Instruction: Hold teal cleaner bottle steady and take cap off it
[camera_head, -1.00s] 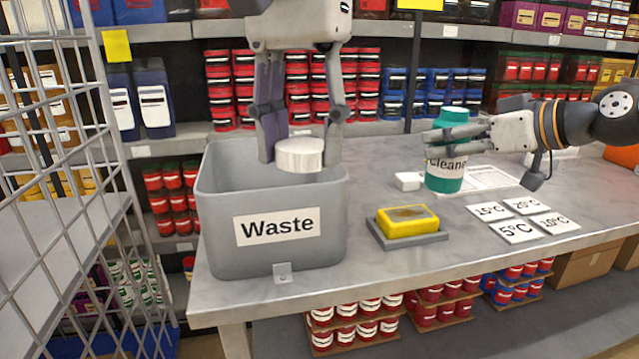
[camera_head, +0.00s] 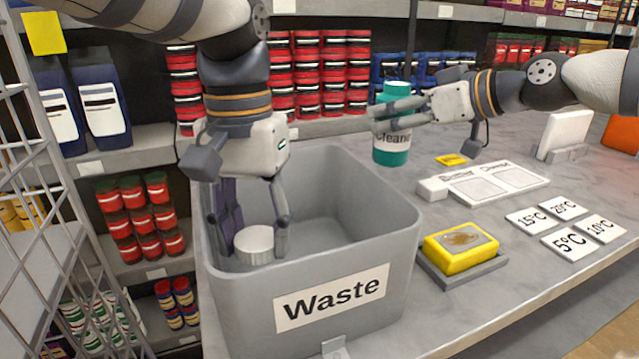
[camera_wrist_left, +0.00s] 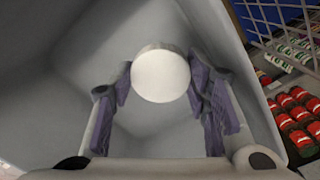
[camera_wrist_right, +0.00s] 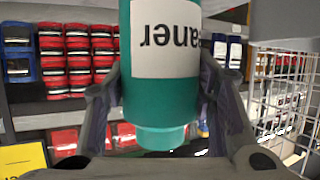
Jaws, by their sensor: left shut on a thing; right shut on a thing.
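The teal cleaner bottle (camera_head: 391,150) is upright behind the waste bin, with its top at its upper end. My right gripper (camera_head: 378,110) is shut on the bottle's side, coming from the right. In the right wrist view the bottle (camera_wrist_right: 160,100) shows between both fingers. My left gripper (camera_head: 250,235) is shut on a round whitish lid-like piece, seemingly the cap (camera_head: 254,246), and holds it inside the grey waste bin (camera_head: 400,240). In the left wrist view the cap (camera_wrist_left: 160,76) sits between the fingertips, above the bin's floor.
A white labelled board (camera_head: 497,183) lies behind the sponge. A wire cage (camera_head: 40,230) stands at the left.

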